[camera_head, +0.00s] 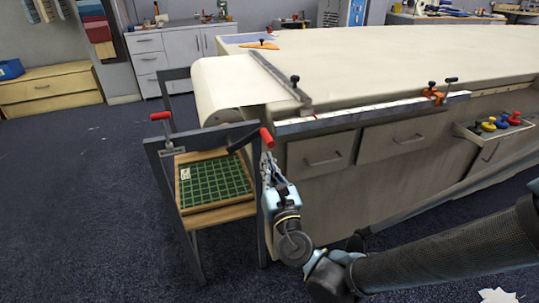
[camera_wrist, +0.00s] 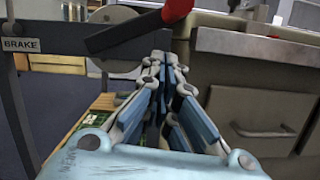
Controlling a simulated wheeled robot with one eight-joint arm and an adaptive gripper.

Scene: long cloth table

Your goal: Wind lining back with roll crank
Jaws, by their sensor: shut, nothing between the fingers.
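The cream lining (camera_head: 235,82) hangs in a rounded bulge over the table's left end, between the uprights of a dark metal frame (camera_head: 159,165). The roll crank has a black arm (camera_head: 243,141) and a red handle (camera_head: 267,138). In the wrist view its black arm (camera_wrist: 125,35) and red handle (camera_wrist: 177,9) cross the top, just above and beyond my fingertips. My gripper (camera_head: 267,162) is shut and empty, just below the red handle. It also shows in the wrist view (camera_wrist: 166,62). I cannot tell whether it touches the crank.
A second red-handled lever (camera_head: 161,117) stands on the frame's left post. A BRAKE label (camera_wrist: 19,45) shows at left in the wrist view. A green gridded board (camera_head: 213,181) lies on a shelf within the frame. The table's drawers (camera_head: 320,152) stand close right.

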